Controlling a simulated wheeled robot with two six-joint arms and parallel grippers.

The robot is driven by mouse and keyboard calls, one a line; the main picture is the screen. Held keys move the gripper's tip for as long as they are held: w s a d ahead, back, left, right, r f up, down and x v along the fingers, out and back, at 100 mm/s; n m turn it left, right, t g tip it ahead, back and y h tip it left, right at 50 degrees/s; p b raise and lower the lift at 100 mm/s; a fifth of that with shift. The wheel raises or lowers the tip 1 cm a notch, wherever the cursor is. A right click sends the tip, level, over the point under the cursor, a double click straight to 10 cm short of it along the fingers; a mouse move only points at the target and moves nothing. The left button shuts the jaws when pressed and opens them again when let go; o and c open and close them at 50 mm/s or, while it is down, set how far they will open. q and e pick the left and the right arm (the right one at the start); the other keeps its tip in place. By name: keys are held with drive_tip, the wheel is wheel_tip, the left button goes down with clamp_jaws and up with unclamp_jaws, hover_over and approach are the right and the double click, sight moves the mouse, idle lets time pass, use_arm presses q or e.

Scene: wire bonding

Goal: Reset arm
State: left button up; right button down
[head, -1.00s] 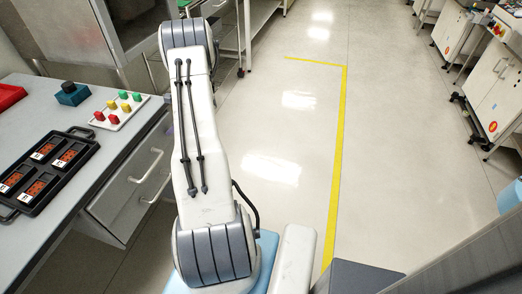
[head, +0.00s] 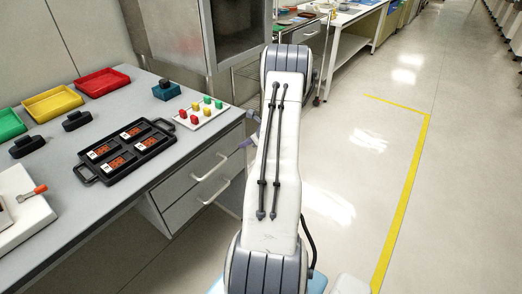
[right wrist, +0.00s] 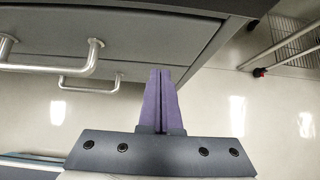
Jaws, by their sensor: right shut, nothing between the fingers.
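My right arm runs up the middle of the head view, and most of its gripper is hidden behind the arm. In the right wrist view the two purple fingers of the right gripper (right wrist: 160,74) lie together, shut and empty. They point toward the grey drawer fronts (right wrist: 110,38), with bare floor around them. My left gripper is not in view.
The grey bench (head: 128,193) stands at left with a black tray (head: 126,150) of boards, a white plate (head: 201,115) of coloured pieces, and red (head: 102,82), yellow (head: 52,103) and green (head: 10,124) bins. Drawer handles (head: 210,167) stick out. Open floor (head: 350,160) lies at right.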

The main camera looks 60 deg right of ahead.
drive_tip(key=p+v, duration=0.1)
drive_tip(key=v, duration=0.9)
drive_tip(key=shift+s+d, duration=0.25)
drive_tip(key=shift+s, duration=0.25)
drive_tip(key=shift+f, duration=0.1)
drive_tip(key=w+a+r+n+g+y, duration=0.1)
drive_tip(key=w+a+r+n+y, duration=0.1)
drive_tip(key=w+a+n, duration=0.5)
drive_tip(key=w+a+r+n+g+y, duration=0.1)
drive_tip(key=w+a+r+n+y, duration=0.15)
drive_tip(key=a, duration=0.95)
drive_tip(key=s+a+r+n+g, duration=0.25)
drive_tip(key=a+n, duration=0.45)
drive_tip(key=a, duration=0.5)
drive_tip(key=s+a+r+n+g, duration=0.25)
drive_tip(key=a+n, duration=0.35)
drive_tip(key=a, duration=0.5)
drive_tip(key=s+a+r+n+g+h, duration=0.1)
drive_tip(key=s+a+n+h, duration=0.1)
drive_tip(key=s+a+n, duration=0.65)
drive_tip(key=s+a+r+n+g+h, duration=0.1)
drive_tip(key=s+a+n, duration=0.3)
drive_tip(key=s+n, duration=0.8)
wheel_tip(320, 180, up, 12)
drive_tip(key=w+p, duration=0.1)
drive_tip(key=p, duration=1.1)
